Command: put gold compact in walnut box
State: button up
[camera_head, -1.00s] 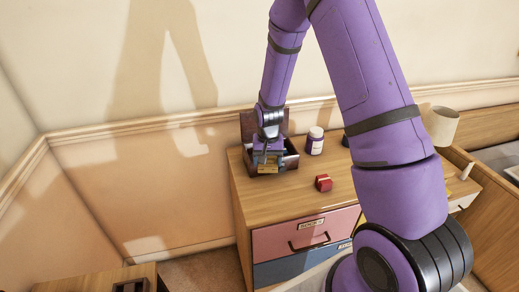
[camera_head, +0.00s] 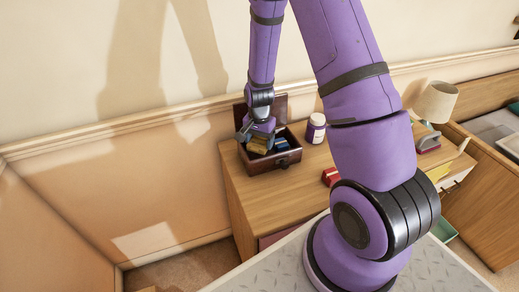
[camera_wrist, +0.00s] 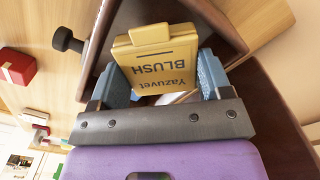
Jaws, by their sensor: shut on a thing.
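The gold compact (camera_wrist: 157,62), lettered "Yazuvet BLUSH", sits between the two blue fingers of my gripper (camera_wrist: 160,78) in the wrist view. My gripper (camera_head: 258,138) is shut on it. In the head view the gold compact (camera_head: 257,146) shows at the open walnut box (camera_head: 288,160), over its left part. The box is dark brown, with its lid raised at the back and a dark knob on the front. In the wrist view the box's dark wall (camera_wrist: 128,22) is behind and around the compact. I cannot tell whether the compact touches the box floor.
The box stands on a wooden dresser (camera_head: 275,205). A white and purple bottle (camera_head: 316,128) is just right of it. A red box (camera_head: 330,176) lies in front, partly hidden by my arm. A lamp (camera_head: 436,102) stands farther right. Something blue lies inside the box.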

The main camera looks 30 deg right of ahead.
aim_at(259, 156)
jog(key=shift+f, duration=2.2)
jog(key=shift+f, duration=0.15)
jog(key=o, duration=0.7)
